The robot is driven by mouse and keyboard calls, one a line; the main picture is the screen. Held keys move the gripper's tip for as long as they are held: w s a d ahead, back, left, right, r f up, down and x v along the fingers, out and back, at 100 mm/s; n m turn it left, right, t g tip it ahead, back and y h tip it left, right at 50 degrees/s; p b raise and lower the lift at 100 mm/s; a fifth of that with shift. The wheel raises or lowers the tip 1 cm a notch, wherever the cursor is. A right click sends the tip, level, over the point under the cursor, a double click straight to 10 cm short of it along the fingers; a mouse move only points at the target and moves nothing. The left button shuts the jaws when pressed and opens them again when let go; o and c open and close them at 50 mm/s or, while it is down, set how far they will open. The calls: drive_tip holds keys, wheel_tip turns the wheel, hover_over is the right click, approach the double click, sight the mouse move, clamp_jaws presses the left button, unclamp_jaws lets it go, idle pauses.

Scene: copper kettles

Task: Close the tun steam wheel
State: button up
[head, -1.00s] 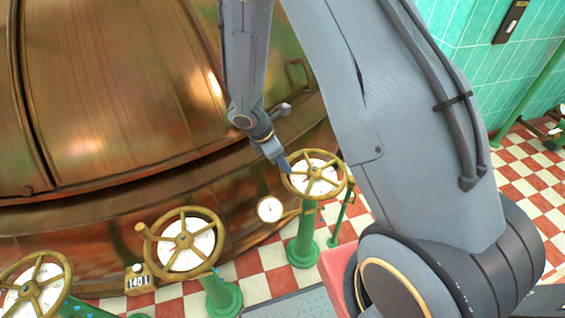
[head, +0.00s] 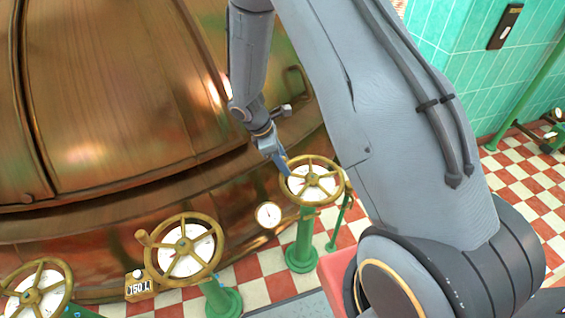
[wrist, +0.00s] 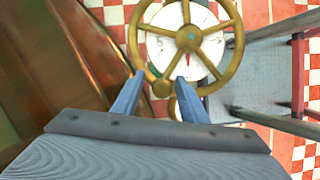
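Several brass handwheels on green posts stand before the copper kettle. My gripper (head: 283,166) is at the left rim of the right-hand wheel (head: 313,181), which has a white dial with a red pointer behind its spokes. The fingers stand apart, with space visible around the knob. I cannot tell whether they touch the wheel. No label naming the tun steam wheel is readable.
A middle wheel (head: 184,249) and a left wheel (head: 34,292) stand nearer. A small counter (head: 138,286) seems to read 150 L. A round gauge (head: 268,215) sits beside the right post. The copper kettle (head: 110,110) fills the left.

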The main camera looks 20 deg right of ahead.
drive_tip(key=v, duration=0.7)
drive_tip(key=shift+a+r+b, duration=0.2)
drive_tip(key=shift+r+b, duration=0.15)
